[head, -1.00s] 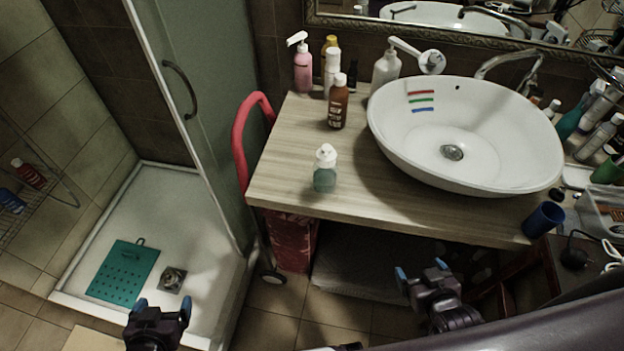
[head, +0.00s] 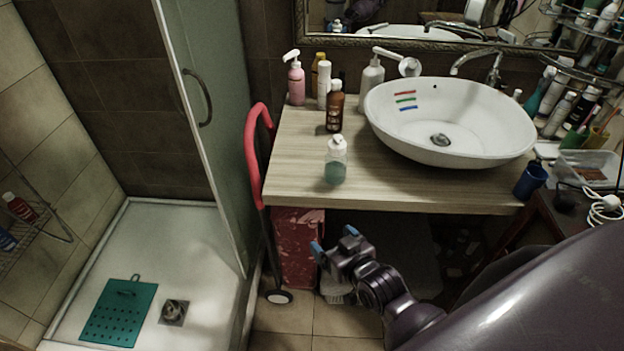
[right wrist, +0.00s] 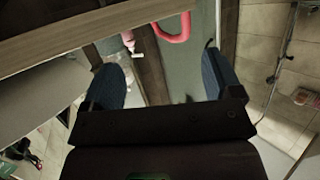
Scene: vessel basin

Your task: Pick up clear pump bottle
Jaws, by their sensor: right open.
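The clear pump bottle (head: 336,162) has a white pump top and pale green liquid. It stands upright near the front edge of the wooden counter (head: 290,180), left of the basin. My right gripper (head: 334,246) is open and empty, below the counter's front edge and under the bottle in the head view. Its two blue-tipped fingers also show spread apart in the right wrist view (right wrist: 165,85), with the counter edge beyond them. The clear bottle is not recognisable in the right wrist view. My left gripper is not in view.
A white basin (head: 450,120) fills the counter's right part. A brown bottle (head: 334,112), a pink pump bottle (head: 296,82) and several others stand behind the clear one. A red-handled cart (head: 252,150) stands left of the counter. The counter left of the bottle is bare.

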